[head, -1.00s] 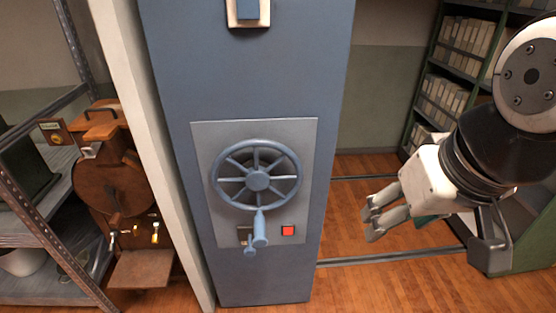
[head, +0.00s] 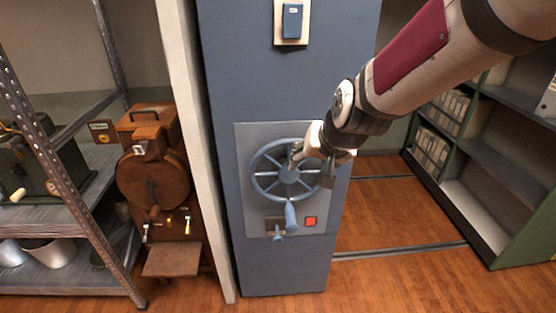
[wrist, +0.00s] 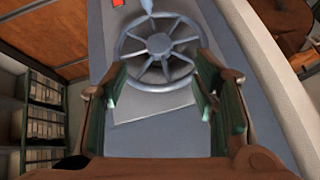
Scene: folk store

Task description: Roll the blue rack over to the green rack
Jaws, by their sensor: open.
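The blue rack (head: 283,92) shows its tall narrow end panel in the middle of the head view. A spoked blue handwheel (head: 268,190) with a crank handle (head: 291,214) is mounted on its grey plate (head: 245,220). My gripper (head: 300,158) is in front of the wheel's upper right part. In the wrist view the handwheel (wrist: 160,82) shows between my open, empty fingers (wrist: 163,105), further off than the tips. Whether a finger touches the wheel cannot be told. The green rack (head: 500,215) stands to the right, with shelves of boxes.
Floor rails (head: 400,249) run between the two racks across open wooden floor (head: 390,215). A red button (head: 310,221) is below the wheel. A white post (head: 188,120), a wooden machine (head: 153,180) and a metal shelf (head: 70,215) stand to the left.

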